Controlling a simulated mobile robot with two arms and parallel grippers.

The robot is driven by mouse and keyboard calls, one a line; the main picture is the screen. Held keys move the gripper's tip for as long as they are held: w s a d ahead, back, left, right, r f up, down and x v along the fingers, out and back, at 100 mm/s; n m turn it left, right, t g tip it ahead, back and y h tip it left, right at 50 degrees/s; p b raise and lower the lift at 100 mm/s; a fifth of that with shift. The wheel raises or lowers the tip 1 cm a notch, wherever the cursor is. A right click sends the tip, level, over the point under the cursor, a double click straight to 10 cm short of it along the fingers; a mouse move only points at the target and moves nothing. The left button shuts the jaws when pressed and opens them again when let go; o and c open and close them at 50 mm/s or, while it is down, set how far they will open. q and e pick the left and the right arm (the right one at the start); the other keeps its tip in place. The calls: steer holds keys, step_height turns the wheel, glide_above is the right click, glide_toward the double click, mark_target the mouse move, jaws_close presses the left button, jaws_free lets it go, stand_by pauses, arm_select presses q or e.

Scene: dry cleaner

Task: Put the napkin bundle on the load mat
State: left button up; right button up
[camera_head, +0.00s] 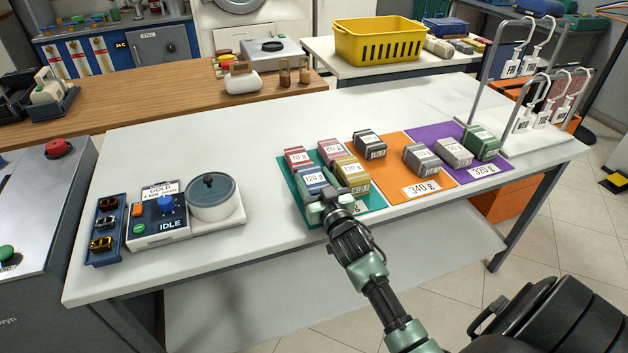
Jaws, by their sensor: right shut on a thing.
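My right gripper (329,200) reaches in from the lower right and is shut on the blue bundle labelled 120 g (312,178), at the front left of the teal mat (376,203). The fingers hide its front; I cannot tell whether it touches the mat. Beside it on this mat are a red 70 g bundle (297,157), a pink and green 80 g bundle (331,149) and a yellow bundle (352,174). No readable label says which is the napkin bundle or which mat is the load mat. My left gripper is not in view.
An orange mat (396,182) labelled 340 g holds grey bundles (421,158). A purple mat (440,131) labelled 320 g holds a grey and a green bundle (481,142). Hooked racks (535,110) stand right.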

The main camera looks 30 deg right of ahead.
steer(key=shift+f, duration=0.1)
steer(key=o, duration=1.5)
steer(key=shift+c, duration=0.2)
steer(key=shift+r, duration=0.25)
steer(key=v, duration=1.2)
